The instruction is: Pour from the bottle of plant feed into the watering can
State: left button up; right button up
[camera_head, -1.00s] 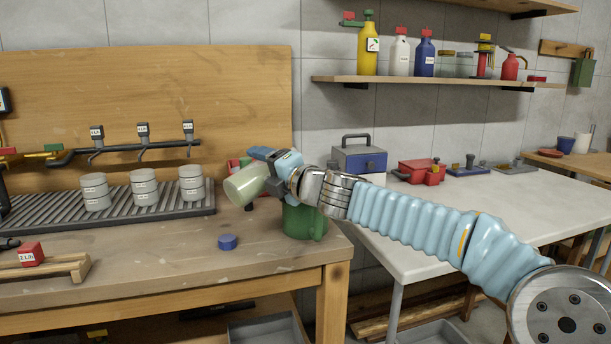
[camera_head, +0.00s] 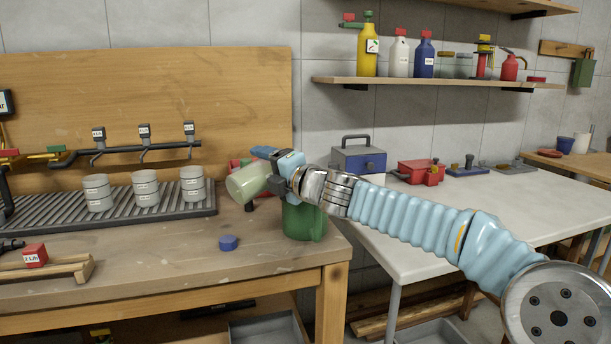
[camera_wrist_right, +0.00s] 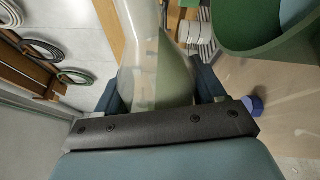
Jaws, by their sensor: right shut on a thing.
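My right gripper (camera_head: 268,178) is shut on the bottle of plant feed (camera_head: 244,184), a translucent pale green bottle. It is tipped well over, with one end toward the left. In the right wrist view the bottle (camera_wrist_right: 150,62) lies between the fingers, with pale green liquid along its right side. The green watering can (camera_head: 304,222) stands on the bench's right end, below and partly behind my gripper. Its open rim shows at the upper right of the wrist view (camera_wrist_right: 228,44), apart from the visible bottle body. No liquid stream is visible. My left gripper is out of view.
A blue cap (camera_head: 229,243) lies on the wooden bench (camera_head: 180,262). Pale cups (camera_head: 146,189) stand on a ribbed tray (camera_head: 58,217) at the left. A red item (camera_head: 237,164) is behind the bottle. The white table (camera_head: 480,205) at right has free room in front.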

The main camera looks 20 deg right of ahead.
jog(key=shift+w+d+r+m+p, duration=0.2)
jog(key=shift+d+r+m+p, duration=0.15)
jog(key=shift+m+p, duration=0.4)
dwell(1.8)
